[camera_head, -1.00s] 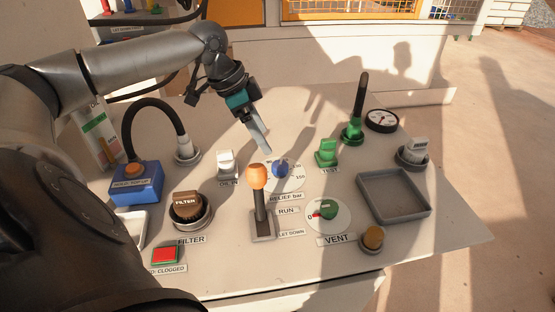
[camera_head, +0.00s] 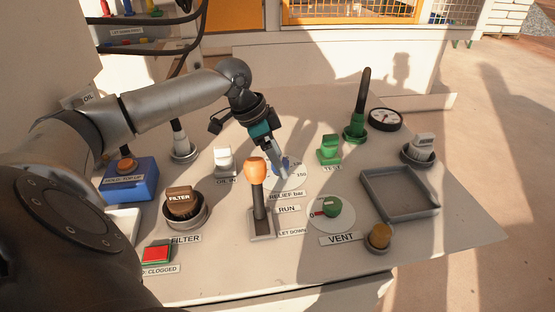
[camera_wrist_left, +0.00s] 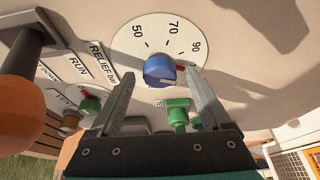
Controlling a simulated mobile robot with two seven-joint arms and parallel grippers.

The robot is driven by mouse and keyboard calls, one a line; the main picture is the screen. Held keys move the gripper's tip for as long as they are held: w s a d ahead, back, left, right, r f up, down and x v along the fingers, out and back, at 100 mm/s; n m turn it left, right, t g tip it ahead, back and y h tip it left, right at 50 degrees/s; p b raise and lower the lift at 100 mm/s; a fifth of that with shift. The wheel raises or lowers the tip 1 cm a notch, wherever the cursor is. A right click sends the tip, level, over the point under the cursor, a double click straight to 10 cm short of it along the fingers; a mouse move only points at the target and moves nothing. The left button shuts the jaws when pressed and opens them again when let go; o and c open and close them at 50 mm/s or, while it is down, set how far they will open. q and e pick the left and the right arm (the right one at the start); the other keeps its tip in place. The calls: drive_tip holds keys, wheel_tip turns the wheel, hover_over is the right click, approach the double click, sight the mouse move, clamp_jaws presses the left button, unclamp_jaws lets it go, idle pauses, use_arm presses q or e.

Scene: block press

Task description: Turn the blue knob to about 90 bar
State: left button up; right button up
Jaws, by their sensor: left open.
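The blue knob (camera_wrist_left: 160,70) sits on a white round dial (camera_wrist_left: 150,27) marked 50, 70 and 90 in the left wrist view. A red mark shows at the knob's right side, near the 90 side of the scale; its exact reading is hard to tell. My left gripper (camera_wrist_left: 162,74) is open, with one finger on each side of the knob; contact is unclear. In the head view the left gripper (camera_head: 279,172) is down at the RELIEF bar dial and partly hides the knob (camera_head: 286,161). My right gripper is not in view.
An orange-topped lever (camera_head: 257,185) stands close in front of the dial. The green TEST knob (camera_head: 329,149) and VENT knob (camera_head: 332,207) are to the right. The white OIL IN valve (camera_head: 224,160) is to the left. A grey tray (camera_head: 364,195) lies further right.

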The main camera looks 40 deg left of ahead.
use_arm(q)
clamp_jaws()
idle(0.7)
